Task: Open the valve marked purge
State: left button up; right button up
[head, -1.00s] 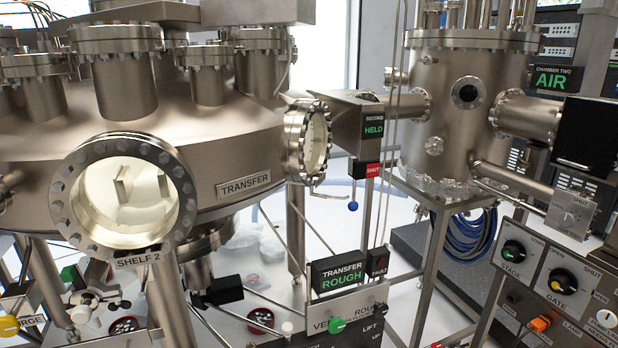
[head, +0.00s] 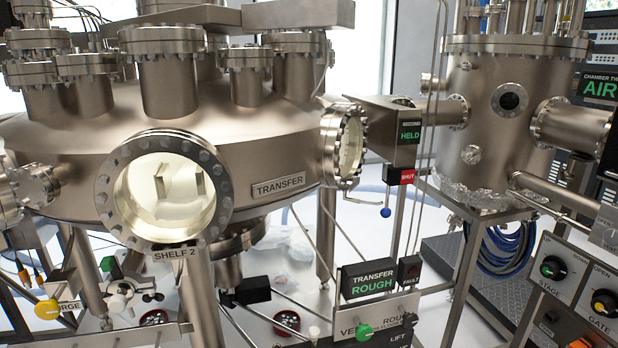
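A yellow knob (head: 47,309) is at the lower left of the head view. A label (head: 70,307) beside it reads "URGE", its first letter hidden behind the knob. I cannot tell from the knob whether the valve is open or shut. Near it to the right are a green knob (head: 108,264) and a white-handled fitting (head: 120,290). Neither of my grippers is in view.
The large steel transfer chamber (head: 262,155) with its round SHELF 2 window (head: 165,190) overhangs the knob's right side. A display (head: 368,280) reads TRANSFER ROUGH. A panel with STAGE and GATE knobs (head: 605,302) is at the right. Thin pipes and frame legs surround the lower area.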

aim_at(48, 310)
jog(key=k+j+u, duration=0.1)
jog(key=u, duration=1.05)
jog(key=i+j, duration=0.05)
